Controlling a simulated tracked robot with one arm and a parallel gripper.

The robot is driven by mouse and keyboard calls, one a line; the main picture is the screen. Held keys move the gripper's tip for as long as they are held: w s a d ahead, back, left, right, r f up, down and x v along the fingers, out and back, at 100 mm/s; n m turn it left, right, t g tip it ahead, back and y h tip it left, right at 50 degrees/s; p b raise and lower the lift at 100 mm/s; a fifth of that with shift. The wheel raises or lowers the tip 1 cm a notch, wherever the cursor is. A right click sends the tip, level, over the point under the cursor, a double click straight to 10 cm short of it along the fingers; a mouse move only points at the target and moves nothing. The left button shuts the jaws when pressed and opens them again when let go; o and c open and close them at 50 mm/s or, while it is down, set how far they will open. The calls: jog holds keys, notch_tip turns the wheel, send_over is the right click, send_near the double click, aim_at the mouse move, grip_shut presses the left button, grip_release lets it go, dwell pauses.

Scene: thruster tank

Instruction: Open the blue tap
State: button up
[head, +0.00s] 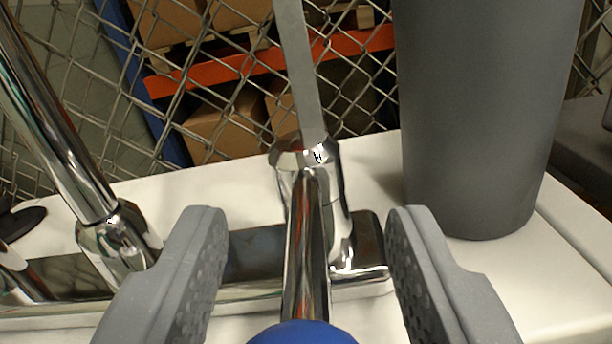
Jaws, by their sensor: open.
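The blue tap shows as a blue knob (302,334) at the bottom edge, mostly cut off, on the end of a chrome lever (307,240). The lever runs back to a chrome valve body (305,165) on the chrome tap base (255,255). My gripper (305,225) is open, with one grey finger on each side of the lever. Gaps show between the lever and both fingers, and nothing is held. Whether the fingers touch anything lower down is out of the picture.
A chrome spout pipe (50,120) rises at the left. A large dark grey cylinder (485,110) stands close on the right. The white counter (375,165) carries them. Behind are a chain-link fence (200,90) and shelves with cardboard boxes (225,125).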

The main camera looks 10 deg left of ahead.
jog(key=shift+w, duration=0.65)
